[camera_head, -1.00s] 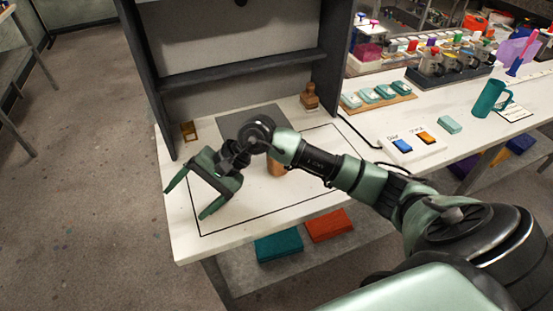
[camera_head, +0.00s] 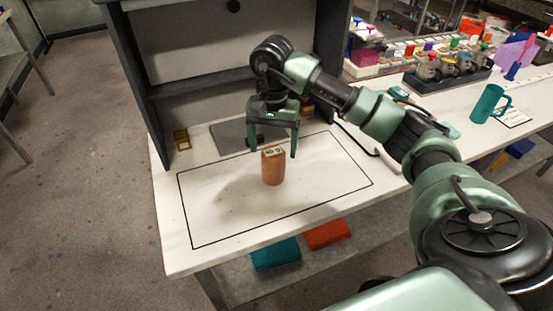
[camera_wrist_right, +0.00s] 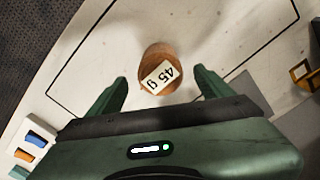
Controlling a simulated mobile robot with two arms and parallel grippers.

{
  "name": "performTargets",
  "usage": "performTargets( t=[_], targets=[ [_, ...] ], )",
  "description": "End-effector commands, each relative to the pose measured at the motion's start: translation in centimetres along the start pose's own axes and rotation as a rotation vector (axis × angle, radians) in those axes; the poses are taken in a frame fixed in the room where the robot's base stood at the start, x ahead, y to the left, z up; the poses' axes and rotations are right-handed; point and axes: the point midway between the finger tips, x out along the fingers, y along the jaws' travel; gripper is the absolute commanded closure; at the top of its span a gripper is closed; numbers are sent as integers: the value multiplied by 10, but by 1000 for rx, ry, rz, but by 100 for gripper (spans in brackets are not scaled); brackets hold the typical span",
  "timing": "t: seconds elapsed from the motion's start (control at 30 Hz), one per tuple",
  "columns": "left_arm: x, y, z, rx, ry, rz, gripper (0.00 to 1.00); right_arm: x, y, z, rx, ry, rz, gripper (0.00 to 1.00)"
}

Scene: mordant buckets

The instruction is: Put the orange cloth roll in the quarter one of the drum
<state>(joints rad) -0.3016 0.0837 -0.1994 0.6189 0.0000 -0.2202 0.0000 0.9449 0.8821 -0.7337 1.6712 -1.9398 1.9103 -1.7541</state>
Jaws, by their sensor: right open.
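An orange-brown roll (camera_head: 273,167) stands upright on the white tabletop, inside a black outlined rectangle. In the right wrist view the roll lies between and just beyond the open fingertips (camera_wrist_right: 160,76), with a gap on each side. I cannot make out a drum with quarters in these views. My left gripper is not in view.
A dark grey shelf unit (camera_head: 150,84) rises behind the table, with a grey mat (camera_head: 228,137) before it. A teal jug (camera_head: 488,104) and a dark tray of jars (camera_head: 425,86) stand to the right. The outlined area around the roll is clear.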

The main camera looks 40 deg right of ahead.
Motion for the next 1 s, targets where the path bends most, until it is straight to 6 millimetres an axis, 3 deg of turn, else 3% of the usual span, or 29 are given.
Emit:
performTargets(
  t=[0.23, 0.7, 1.0],
  targets=[
    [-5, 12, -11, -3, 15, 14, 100, 15, 1, 1, 0, -3, 5, 19],
    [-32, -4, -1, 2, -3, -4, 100, 71, -2, 9, 1, -1, 3, 19],
    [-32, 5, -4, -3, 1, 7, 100, 78, -2, 9, 1, 1, 1, 19]
  ],
)
